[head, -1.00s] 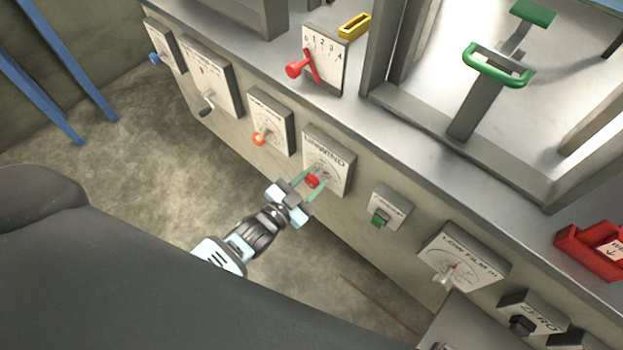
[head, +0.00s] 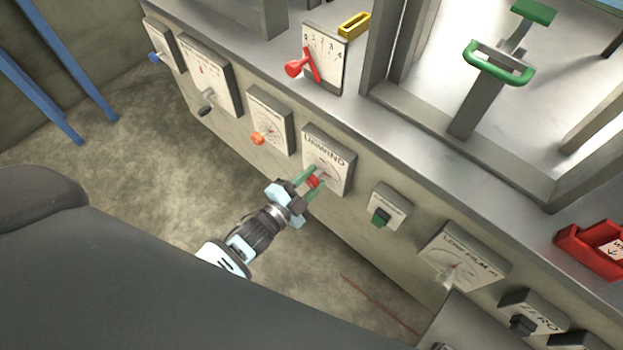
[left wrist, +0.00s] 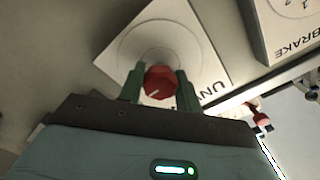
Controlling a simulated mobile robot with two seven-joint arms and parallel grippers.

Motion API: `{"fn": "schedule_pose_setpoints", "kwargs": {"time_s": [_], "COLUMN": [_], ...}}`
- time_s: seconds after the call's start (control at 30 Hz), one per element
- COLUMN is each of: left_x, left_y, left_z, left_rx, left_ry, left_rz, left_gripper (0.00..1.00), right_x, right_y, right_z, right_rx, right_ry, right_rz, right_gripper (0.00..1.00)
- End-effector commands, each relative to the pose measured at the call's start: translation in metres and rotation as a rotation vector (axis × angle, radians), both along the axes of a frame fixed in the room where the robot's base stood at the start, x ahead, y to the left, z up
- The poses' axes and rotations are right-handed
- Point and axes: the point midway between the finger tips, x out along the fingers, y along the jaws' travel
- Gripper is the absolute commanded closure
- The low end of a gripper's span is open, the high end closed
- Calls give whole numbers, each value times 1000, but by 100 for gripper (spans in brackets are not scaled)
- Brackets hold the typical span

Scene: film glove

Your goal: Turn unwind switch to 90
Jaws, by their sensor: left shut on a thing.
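The unwind switch is a red knob (head: 313,181) on a white dial plate (head: 330,152) marked UNWIND, on the front of the machine. The fingers also flank the knob in the left wrist view (left wrist: 160,88). The dial's numbers are too small to read. My right gripper is not in view.
An orange knob (head: 258,138) is to the left and a green switch (head: 380,216) to the right. A LOW FILM dial (head: 462,256) is farther right. In the wrist view a BRAKE plate (left wrist: 295,30) lies close by. Open floor (head: 150,150) is on the left.

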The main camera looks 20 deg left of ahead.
Motion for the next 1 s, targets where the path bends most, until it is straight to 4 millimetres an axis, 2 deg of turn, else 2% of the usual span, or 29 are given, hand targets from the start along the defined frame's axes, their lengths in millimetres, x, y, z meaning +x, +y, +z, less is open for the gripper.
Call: {"fn": "schedule_pose_setpoints", "kwargs": {"time_s": [0.37,0.4,0.57,0.87,1.0], "left_x": [0,0,0,-2,-13], "left_y": [0,0,0,1,5], "left_z": [0,0,0,0,0], "left_rx": [9,9,8,7,7], "left_ry": [-2,-2,-2,-2,0], "left_rz": [-1,-1,-1,-1,0], "left_gripper": [89,65,45,45,45], "right_x": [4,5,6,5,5], "right_y": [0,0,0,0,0], "right_z": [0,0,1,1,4], "right_rx": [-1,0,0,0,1], "right_ry": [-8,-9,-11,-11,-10], "right_rz": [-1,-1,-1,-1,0], "right_gripper": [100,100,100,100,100]}}
